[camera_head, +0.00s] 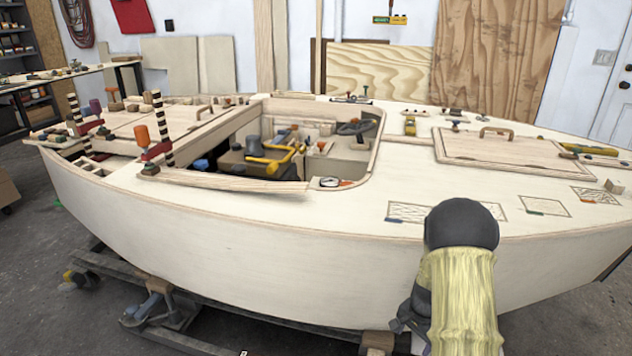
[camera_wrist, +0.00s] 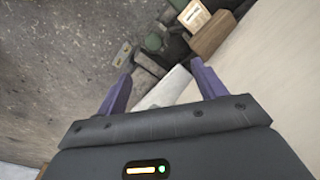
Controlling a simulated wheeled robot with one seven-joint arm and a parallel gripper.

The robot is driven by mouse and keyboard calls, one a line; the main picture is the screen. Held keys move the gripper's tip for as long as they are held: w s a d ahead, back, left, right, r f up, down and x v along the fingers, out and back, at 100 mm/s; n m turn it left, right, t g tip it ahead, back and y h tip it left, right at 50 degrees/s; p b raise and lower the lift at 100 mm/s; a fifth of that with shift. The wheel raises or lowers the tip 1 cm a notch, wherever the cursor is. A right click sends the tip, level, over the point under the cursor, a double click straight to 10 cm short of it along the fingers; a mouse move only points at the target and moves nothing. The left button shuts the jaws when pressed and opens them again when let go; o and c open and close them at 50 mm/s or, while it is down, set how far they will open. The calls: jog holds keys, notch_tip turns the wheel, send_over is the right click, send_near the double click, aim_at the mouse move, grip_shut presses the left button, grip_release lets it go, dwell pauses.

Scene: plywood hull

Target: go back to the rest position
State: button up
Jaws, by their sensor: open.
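My gripper (camera_wrist: 160,82) shows in the wrist view with its two purple fingers spread apart and nothing between them. It points down past the side of the plywood hull (camera_wrist: 285,75) towards the grey floor (camera_wrist: 60,50). In the head view my arm stands at the lower right, in front of the near side of the hull (camera_head: 250,240). The fingers cannot be made out in the head view.
The hull rests on a trailer frame (camera_head: 160,310) with wooden blocks. Its open cockpit (camera_head: 225,180) holds several tools. A hatch with a wooden handle (camera_head: 497,131) is on the right deck. Bare floor (camera_head: 60,260) lies at the left.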

jog(key=s+a+r+n+t, duration=0.1)
jog(key=s+a+r+n, duration=0.25)
jog(key=s+r, duration=0.3)
jog(key=s+a+r+n+p, duration=0.1)
jog(key=s+a+r+n, duration=0.25)
jog(key=s+r, duration=0.3)
jog(key=s+a+r+n+t, duration=0.1)
jog(key=s+a+r+n, duration=0.3)
jog(key=r, duration=0.3)
jog(key=w+p+v, duration=0.3)
jog(key=p+v, duration=1.4)
jog(key=w+r+p+v, duration=0.1)
jog(key=w+p+v, duration=0.2)
jog(key=p+v, duration=1.3)
jog(key=shift+w+r+m+p, duration=0.2)
jog(key=shift+r+m+p, duration=0.1)
jog(key=shift+r+p, duration=0.35)
jog(key=shift+a, duration=0.1)
